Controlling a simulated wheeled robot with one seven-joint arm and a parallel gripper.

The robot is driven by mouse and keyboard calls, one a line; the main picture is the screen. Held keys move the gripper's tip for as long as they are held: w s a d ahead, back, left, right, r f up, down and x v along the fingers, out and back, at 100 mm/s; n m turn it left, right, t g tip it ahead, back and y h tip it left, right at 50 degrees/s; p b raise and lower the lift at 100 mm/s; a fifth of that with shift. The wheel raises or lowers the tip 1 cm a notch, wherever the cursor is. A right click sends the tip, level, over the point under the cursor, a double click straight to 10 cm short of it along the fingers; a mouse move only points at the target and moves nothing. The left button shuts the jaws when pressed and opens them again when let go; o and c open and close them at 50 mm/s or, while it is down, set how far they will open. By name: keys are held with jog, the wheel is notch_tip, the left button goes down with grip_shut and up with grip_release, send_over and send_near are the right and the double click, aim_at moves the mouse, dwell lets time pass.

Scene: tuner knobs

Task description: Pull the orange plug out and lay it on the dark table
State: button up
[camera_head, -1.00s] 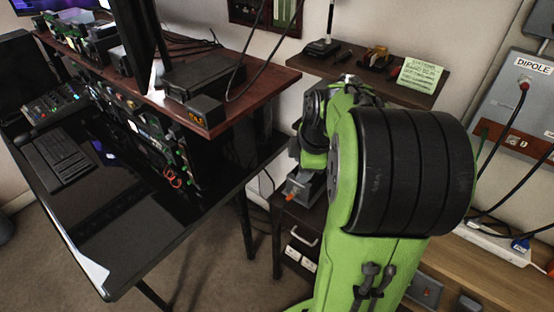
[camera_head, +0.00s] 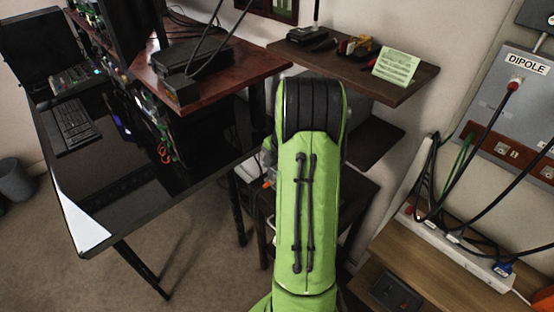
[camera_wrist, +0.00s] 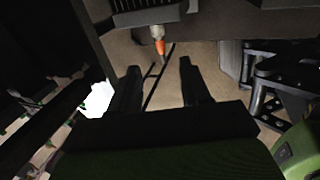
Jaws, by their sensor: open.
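The orange plug (camera_wrist: 160,47) shows in the wrist view at the top centre, at the end of a pale fitting (camera_wrist: 156,31) below a dark ribbed box. My gripper (camera_wrist: 158,72) is open and empty, with its two dark fingers apart; the plug shows beyond the fingertips, between their lines. Whether anything touches is not visible. In the head view a small orange spot (camera_head: 267,184) shows just left of my arm, probably the same plug. My green arm hides the gripper there. The dark table (camera_head: 125,212), black and glossy, stands at the left with bare surface near its front.
A keyboard (camera_head: 68,128) and a white sheet (camera_head: 80,222) lie on the dark table. A brown shelf (camera_head: 415,80) with a green note (camera_head: 396,66) is on the wall. At the right, a power strip (camera_head: 455,243) with black cables sits on a wooden bench (camera_head: 395,265).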

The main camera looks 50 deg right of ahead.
aim_at(268, 183)
jog(key=b+x, duration=0.1)
jog(key=x, duration=0.8)
grip_shut()
